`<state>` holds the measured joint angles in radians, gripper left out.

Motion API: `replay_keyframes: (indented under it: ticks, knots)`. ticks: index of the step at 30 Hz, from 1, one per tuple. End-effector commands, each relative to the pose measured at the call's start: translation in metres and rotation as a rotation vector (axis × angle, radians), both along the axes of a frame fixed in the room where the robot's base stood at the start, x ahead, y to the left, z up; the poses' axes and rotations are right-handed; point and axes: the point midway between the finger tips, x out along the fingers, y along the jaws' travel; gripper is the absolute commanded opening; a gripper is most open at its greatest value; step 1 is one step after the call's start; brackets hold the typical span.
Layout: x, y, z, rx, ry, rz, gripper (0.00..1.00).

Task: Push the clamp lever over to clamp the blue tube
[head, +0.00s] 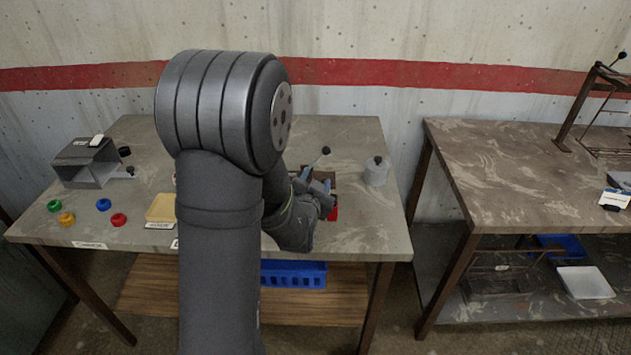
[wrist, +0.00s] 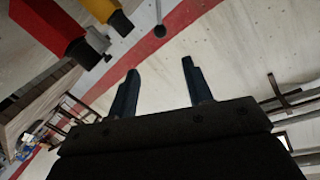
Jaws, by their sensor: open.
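The clamp lever (head: 319,157) is a thin rod with a black ball knob, standing up from a brown fixture on the left table. In the wrist view the lever's black knob (wrist: 160,31) shows beyond the fingertips, roughly in line with the gap and apart from them. My gripper (head: 314,182) is at the fixture, just in front of the lever and below its knob. In the wrist view my gripper (wrist: 158,70) has its two dark blue fingers apart with nothing between them. I cannot make out the blue tube; my arm hides much of the fixture.
A red part (wrist: 45,28) and a yellow part (wrist: 108,13) are close at the wrist view's upper left. A grey canister (head: 376,172) stands right of the fixture. A grey box (head: 87,165), several coloured rings and a yellow tray (head: 161,207) lie left.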

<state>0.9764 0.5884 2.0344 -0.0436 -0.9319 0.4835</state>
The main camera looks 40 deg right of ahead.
Motion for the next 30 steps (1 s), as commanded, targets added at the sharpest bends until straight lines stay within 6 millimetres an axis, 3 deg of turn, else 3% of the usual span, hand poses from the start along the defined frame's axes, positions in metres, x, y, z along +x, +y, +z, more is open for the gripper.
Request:
replay_keyframes:
  ticks: [2, 5, 9, 18, 25, 30]
  knots:
    - [0.0, 0.0, 0.0, 0.0, 0.0, 0.0, 0.46]
    - [0.003, 0.0, 0.0, 0.003, 0.006, 0.007, 0.27]
    - [0.027, 0.0, -0.004, 0.028, 0.069, 0.069, 0.0]
    - [0.11, 0.006, -0.015, 0.096, 0.453, 0.291, 0.0]
    - [0.141, 0.002, -0.002, 0.082, 0.809, 0.341, 0.0]
    - [0.148, -0.008, 0.028, 0.046, 1.068, 0.292, 0.0]
